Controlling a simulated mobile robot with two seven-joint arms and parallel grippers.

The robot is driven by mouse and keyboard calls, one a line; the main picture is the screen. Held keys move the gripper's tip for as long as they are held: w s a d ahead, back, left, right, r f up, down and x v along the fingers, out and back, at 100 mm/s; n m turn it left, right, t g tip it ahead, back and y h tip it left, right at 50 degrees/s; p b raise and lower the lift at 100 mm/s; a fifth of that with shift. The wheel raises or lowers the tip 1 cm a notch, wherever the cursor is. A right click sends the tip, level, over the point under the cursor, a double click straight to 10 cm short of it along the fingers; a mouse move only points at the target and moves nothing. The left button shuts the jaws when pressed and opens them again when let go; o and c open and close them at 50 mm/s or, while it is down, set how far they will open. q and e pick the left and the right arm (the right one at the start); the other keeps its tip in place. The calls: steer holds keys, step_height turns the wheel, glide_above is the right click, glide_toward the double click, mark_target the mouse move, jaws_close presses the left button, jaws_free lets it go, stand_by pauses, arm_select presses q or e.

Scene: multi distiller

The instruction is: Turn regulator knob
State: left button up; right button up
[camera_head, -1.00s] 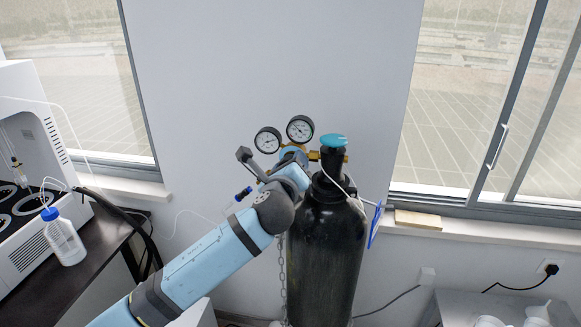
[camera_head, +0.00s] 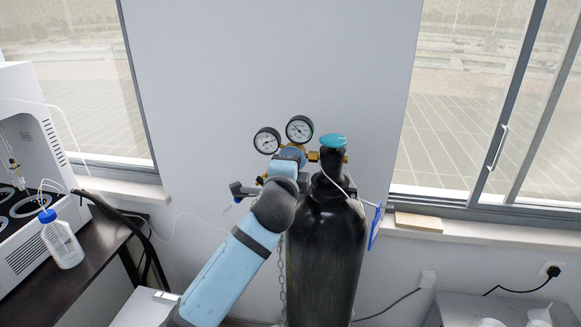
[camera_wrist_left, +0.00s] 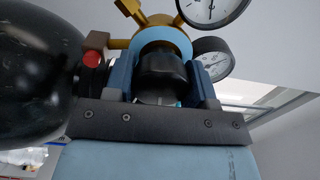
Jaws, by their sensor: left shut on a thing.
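The regulator's two round gauges (camera_head: 299,129) sit on brass fittings beside the top of the black gas cylinder (camera_head: 325,245). In the left wrist view, the black regulator knob (camera_wrist_left: 164,72) lies between the two blue fingers of my left gripper (camera_wrist_left: 160,78), which is shut on it. A blue ring and the brass regulator body (camera_wrist_left: 165,22) are just behind the knob, and a gauge (camera_wrist_left: 211,65) is at the right. In the head view my forearm and wrist hide the knob and most of the fingers. My right gripper is out of view.
A teal valve handwheel (camera_head: 333,140) tops the cylinder, close to the right of my wrist. A chain (camera_head: 282,270) hangs at the cylinder's left side. A bottle with a blue cap (camera_head: 62,242) stands on the dark bench at left. The wall above the gauges is clear.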

arm_select(q)
steer(key=shift+n, duration=1.1)
steer(key=o, duration=0.9)
steer(key=s+a+b, duration=0.2)
steer(key=s+b, duration=0.1)
steer(key=s, duration=1)
steer(key=shift+s+a, duration=0.3)
steer(key=shift+a, duration=0.05)
